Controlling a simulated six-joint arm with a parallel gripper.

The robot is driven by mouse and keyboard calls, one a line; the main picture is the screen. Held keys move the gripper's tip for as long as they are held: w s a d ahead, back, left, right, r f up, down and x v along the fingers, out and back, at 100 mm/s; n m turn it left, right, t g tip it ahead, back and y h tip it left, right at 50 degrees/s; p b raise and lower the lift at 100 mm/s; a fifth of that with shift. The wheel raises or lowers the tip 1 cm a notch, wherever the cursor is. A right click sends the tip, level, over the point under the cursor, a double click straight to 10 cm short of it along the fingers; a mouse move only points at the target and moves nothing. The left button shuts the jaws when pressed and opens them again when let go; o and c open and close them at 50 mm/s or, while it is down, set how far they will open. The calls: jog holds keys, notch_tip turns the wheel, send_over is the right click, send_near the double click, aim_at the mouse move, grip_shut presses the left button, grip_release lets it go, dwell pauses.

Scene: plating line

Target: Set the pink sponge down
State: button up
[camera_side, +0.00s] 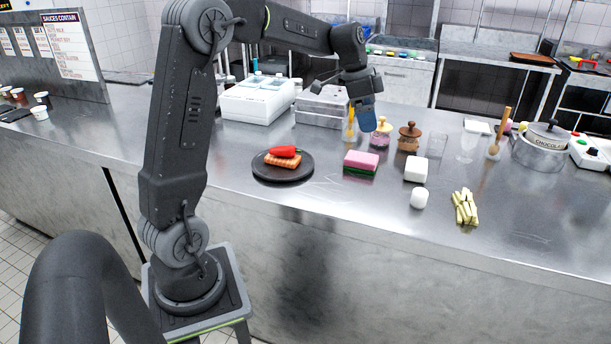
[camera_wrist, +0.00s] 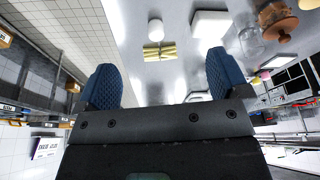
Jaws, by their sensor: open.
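The pink sponge (camera_side: 361,159), pink on top with a dark green underside, lies flat on the steel counter in the side view, right of the black plate (camera_side: 258,172). My gripper (camera_side: 366,118) is above and behind the sponge, clear of it. In the wrist view my gripper (camera_wrist: 160,85) shows two blue textured fingers spread wide with nothing between them. The sponge cannot be made out in the wrist view.
The plate bears a waffle-like piece (camera_side: 282,161) and a red pepper (camera_side: 284,151). A white block (camera_side: 415,169), a white cylinder (camera_side: 419,198) and pale sticks (camera_side: 465,207) lie to the right. Jars (camera_side: 409,138) stand behind. The counter's front is clear.

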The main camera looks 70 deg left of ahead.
jog(key=s+d+r+n+t+y, duration=0.1)
jog(key=s+d+r+n, duration=0.2)
jog(key=s+d, duration=1.1)
jog(key=s+d+f+n+t, duration=0.1)
jog(key=s+d+f+n, duration=0.2)
jog(key=s, duration=0.7)
jog(key=shift+s+d+f+y, duration=0.15)
jog(key=shift+d+f+y, duration=0.3)
jog(key=shift+d, duration=0.3)
